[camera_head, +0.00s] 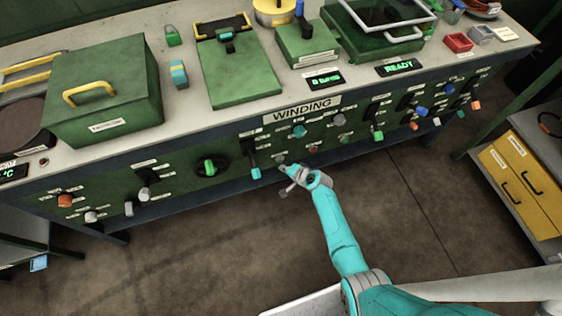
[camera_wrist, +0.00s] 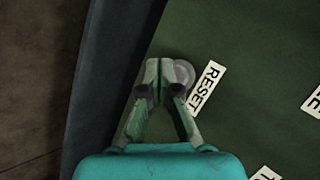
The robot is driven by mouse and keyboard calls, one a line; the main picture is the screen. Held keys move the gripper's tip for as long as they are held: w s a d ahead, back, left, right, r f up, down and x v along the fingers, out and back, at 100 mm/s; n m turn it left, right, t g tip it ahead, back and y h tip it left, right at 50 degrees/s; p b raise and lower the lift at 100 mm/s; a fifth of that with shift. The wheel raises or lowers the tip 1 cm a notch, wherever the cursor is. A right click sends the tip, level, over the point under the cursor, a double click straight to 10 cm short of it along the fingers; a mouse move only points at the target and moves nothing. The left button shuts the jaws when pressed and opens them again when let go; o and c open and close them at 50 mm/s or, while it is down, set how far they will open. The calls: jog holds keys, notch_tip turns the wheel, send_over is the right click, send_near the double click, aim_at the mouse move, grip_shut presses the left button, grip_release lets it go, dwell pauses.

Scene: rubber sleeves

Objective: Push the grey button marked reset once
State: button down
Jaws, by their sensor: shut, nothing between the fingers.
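The grey reset button (camera_wrist: 184,74) is a round knob on the green panel, next to a white label (camera_wrist: 207,86) that reads RESET. My gripper (camera_wrist: 159,68) is shut and empty. In the wrist view its fingertips overlap the left side of the button and hide part of it. I cannot tell whether they touch it. In the head view my gripper (camera_head: 284,168) is at the lower edge of the panel, below the WINDING sign (camera_head: 302,109).
The green panel (camera_head: 225,177) carries several other knobs and levers, including a turquoise-handled lever (camera_head: 254,172) just left of my gripper and a turquoise knob (camera_head: 298,131) above it. A yellow drawer unit (camera_head: 520,185) stands at the right. The floor (camera_head: 230,250) in front is clear.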

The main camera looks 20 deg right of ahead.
jog(key=shift+s, duration=0.1)
jog(key=shift+s, duration=2.4)
